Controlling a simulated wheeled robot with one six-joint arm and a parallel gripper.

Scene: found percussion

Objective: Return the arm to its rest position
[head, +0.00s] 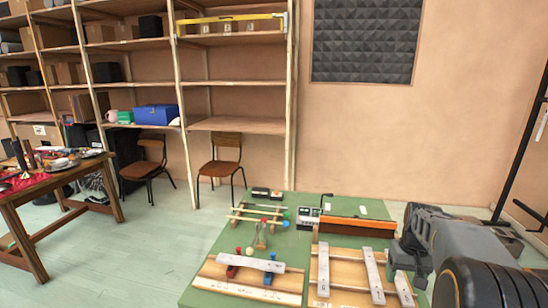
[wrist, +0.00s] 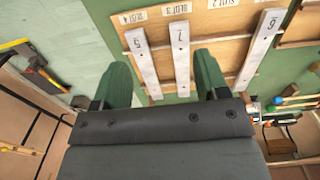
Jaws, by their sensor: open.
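My gripper (head: 406,262) is at the right of the head view, above the right part of the green-topped table (head: 215,264). In the wrist view my gripper (wrist: 160,64) shows two green fingers spread wide apart, with nothing held between them. Behind the fingers are pale metal bars marked 5 (wrist: 143,62) and 7 (wrist: 181,60) on a wooden board, apart from the fingers as far as I can tell. A bar marked 6 (wrist: 261,48) lies to their right. Part of the board is hidden behind my arm in the head view.
A pale bar (head: 250,262) lies across a left board over red and blue pieces. Mallets on a rack (head: 250,218), a grey box (head: 309,217) and an orange-brown long block (head: 355,227) stand farther back. Shelves and chairs are beyond; a black stand (head: 521,150) rises at right.

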